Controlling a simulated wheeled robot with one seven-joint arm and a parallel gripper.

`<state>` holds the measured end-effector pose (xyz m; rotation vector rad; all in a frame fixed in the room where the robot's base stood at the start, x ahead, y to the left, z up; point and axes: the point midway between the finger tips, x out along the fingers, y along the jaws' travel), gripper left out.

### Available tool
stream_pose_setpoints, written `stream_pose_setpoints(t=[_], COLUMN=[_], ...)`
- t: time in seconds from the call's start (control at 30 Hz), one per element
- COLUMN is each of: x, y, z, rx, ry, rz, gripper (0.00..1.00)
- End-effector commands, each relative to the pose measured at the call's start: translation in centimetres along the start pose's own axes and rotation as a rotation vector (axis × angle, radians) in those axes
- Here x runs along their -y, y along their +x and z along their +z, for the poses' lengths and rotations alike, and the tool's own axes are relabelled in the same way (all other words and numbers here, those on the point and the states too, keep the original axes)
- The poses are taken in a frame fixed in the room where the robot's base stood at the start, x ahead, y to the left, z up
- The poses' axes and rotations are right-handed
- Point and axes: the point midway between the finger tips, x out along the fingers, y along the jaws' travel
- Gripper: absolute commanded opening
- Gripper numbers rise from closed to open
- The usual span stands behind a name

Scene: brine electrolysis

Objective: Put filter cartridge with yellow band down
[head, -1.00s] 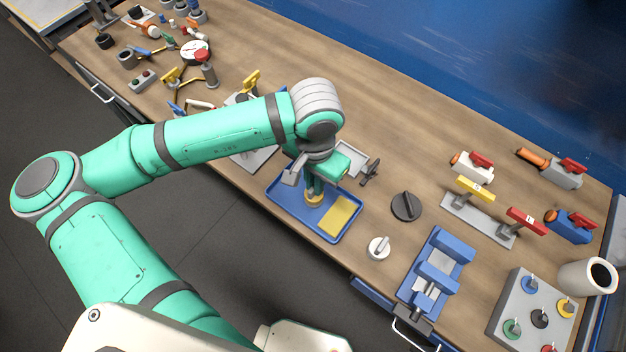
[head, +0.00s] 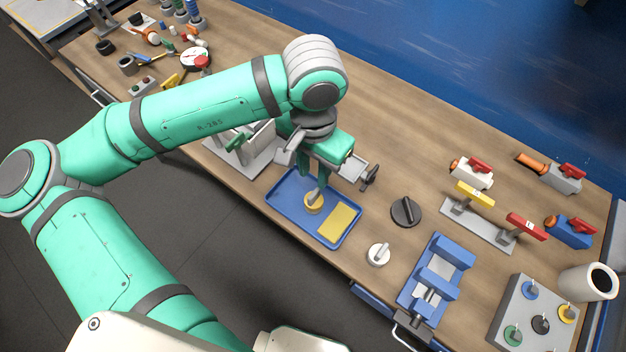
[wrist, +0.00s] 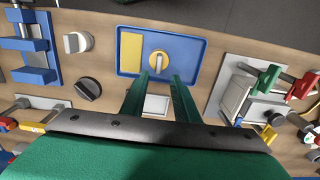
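The filter cartridge with the yellow band (head: 313,202) stands in the blue tray (head: 284,211), beside a flat yellow pad (head: 336,220). A grey handle sticks up from its yellow round body. In the wrist view the cartridge (wrist: 159,62) lies just beyond my fingertips, in line with the gap between them. My gripper (head: 312,183) is above the tray with its fingers apart and nothing between them. In the wrist view my gripper (wrist: 159,77) also shows as open and empty.
A white knob-like piece (head: 378,254) and a dark round piece (head: 406,211) stand right of the tray. A blue vise-like fixture (head: 435,275) is further right. A small grey tray (head: 352,168) sits behind the blue tray. A grey-white stand (head: 243,150) is to its left.

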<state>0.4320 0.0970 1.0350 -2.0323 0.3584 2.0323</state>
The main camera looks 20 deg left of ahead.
Motion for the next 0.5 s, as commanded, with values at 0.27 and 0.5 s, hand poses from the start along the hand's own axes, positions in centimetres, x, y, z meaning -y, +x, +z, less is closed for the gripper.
stream_pose_setpoints(t=[0.27,0.5], x=[0.0,0.0], y=[-3.6,-4.1], z=[0.0,0.0], rx=[0.0,0.0], ry=[0.001,0.001], rz=[-0.001,-0.001], gripper=[0.28,0.28])
